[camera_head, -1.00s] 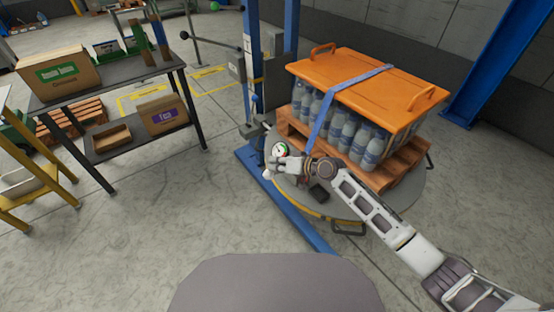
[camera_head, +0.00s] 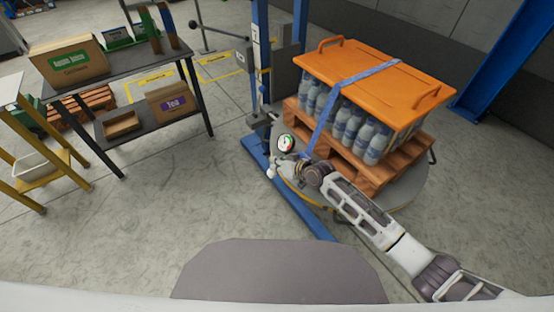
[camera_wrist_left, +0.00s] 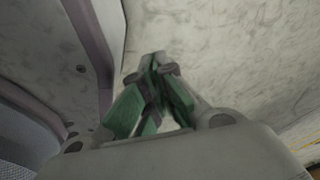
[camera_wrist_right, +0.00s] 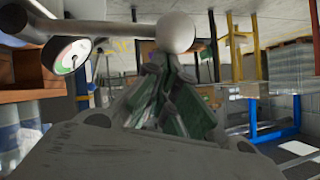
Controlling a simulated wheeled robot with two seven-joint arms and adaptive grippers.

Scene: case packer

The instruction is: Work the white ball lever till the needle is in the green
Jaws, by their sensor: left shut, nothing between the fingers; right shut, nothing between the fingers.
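The white ball (camera_wrist_right: 175,32) sits at the end of a grey lever bar (camera_wrist_right: 95,33) in the right wrist view. It is small in the head view (camera_head: 271,173). The round gauge (camera_head: 286,142) has a white face with green and red marks; it also shows in the right wrist view (camera_wrist_right: 67,56). I cannot tell where its needle points. My right gripper (camera_wrist_right: 165,62) is shut and empty, its fingertips close beside the ball; I cannot tell if they touch. My left gripper (camera_wrist_left: 157,62) is shut and empty over bare floor, outside the head view.
A pallet (camera_head: 372,170) of bottles under an orange lid (camera_head: 375,82) stands right of the blue post (camera_head: 261,60), behind my right arm. A dark table (camera_head: 120,68) with boxes and a yellow stand (camera_head: 50,170) are at the left. The floor between is clear.

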